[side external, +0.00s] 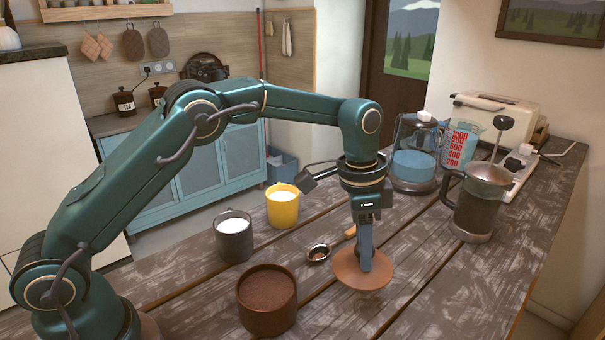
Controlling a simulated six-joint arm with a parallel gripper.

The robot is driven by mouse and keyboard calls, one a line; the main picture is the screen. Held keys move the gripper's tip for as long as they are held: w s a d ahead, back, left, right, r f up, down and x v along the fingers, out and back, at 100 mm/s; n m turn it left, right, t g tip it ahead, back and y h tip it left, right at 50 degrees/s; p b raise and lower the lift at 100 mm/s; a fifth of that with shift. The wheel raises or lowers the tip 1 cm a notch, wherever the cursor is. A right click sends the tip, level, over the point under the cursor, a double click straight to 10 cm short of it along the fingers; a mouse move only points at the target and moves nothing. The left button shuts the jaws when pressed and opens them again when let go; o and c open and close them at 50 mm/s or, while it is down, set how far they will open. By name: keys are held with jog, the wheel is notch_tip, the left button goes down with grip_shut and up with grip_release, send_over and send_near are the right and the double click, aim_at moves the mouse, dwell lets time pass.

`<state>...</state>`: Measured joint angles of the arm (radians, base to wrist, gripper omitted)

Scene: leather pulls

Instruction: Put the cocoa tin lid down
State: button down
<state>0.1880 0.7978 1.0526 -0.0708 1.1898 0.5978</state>
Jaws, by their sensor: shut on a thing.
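The cocoa tin lid (347,275) is a round brown disc, low over or on the wooden table right of the tin. I cannot tell whether it touches the table. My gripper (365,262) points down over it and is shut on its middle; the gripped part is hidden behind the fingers. The cocoa tin (267,318) stands open at the front, full of brown powder, to the left of the lid and apart from it.
A spoon (318,252) lies just behind the lid. A grey mug (234,240) and a yellow mug (283,208) stand left. A French press (478,205), kettle (414,165), measuring jug (461,146) and toaster (500,118) stand right. The table (450,295) is clear at the front right.

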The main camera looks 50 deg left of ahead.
jog(key=shift+w+d+f, duration=0.1)
jog(key=shift+d+f, duration=0.35)
jog(key=shift+d, duration=0.15)
jog(key=shift+f, duration=1.9)
jog(key=shift+f, duration=0.1)
jog(key=shift+c, duration=2.3)
grip_release()
